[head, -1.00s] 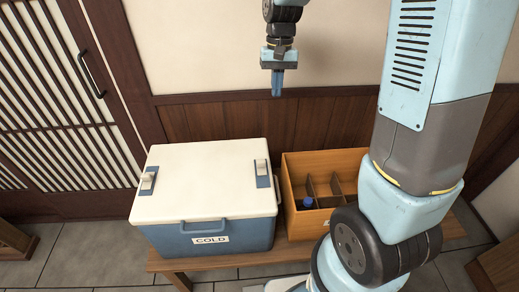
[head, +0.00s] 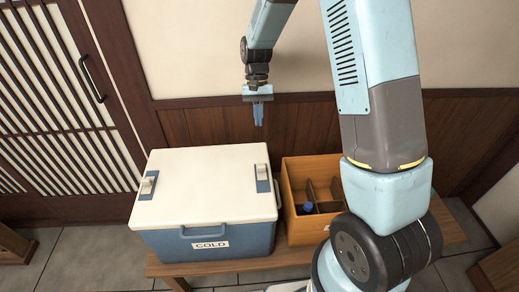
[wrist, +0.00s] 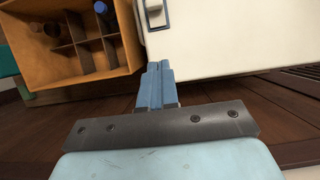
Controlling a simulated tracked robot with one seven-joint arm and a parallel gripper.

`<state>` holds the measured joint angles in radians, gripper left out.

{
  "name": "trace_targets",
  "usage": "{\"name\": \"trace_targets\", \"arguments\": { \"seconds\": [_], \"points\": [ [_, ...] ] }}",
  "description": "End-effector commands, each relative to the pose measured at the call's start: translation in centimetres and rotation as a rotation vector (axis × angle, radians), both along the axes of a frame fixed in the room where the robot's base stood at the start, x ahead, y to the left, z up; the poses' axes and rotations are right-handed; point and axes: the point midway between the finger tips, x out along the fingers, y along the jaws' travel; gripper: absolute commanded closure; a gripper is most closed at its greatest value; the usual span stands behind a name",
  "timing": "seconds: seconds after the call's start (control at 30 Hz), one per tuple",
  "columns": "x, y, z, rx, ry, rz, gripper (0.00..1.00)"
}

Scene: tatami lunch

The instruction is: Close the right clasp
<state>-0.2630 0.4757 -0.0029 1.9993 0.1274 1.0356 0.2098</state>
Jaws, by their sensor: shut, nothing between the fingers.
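The cooler (head: 210,205) has a blue body, a closed white lid and a "COLD" label, and stands on a wooden bench. The right clasp (head: 264,183) is a blue plate with a white lever near the lid's right edge; it also shows at the top of the wrist view (wrist: 154,14). The left clasp (head: 147,187) looks similar on the left side. I cannot tell whether either is latched. My gripper (head: 258,121) is shut and empty, pointing down above and behind the right clasp, apart from it. Its fingers (wrist: 158,76) show in the wrist view.
A wooden divided crate (head: 301,230) with a blue-capped bottle (head: 308,208) stands right of the cooler on the bench (head: 240,267). A wood-panelled wall (head: 200,125) is close behind. The space above the lid is clear.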

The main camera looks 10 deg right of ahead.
Motion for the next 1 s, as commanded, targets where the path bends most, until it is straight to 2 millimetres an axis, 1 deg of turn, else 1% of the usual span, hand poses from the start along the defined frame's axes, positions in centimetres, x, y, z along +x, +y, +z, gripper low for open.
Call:
{"name": "trace_targets", "arguments": {
  "seconds": [0.17, 0.67, 0.7, 0.8, 0.9, 1.0],
  "points": [
    [-0.5, 0.0, -1.2, -0.001, 0.002, 0.000, 1.00],
    [-3.7, 0.2, -9.1, -0.001, 0.003, 0.002, 1.00],
    [-4.1, 0.2, -9.4, 0.000, 0.002, 0.002, 1.00],
    [-5.7, 0.3, -9.2, 0.000, 0.001, 0.002, 1.00],
    [-6.7, 0.3, -9.2, 0.001, 0.000, 0.002, 1.00],
    [-7.3, 0.3, -9.2, 0.000, 0.000, 0.001, 1.00]
  ]
}}
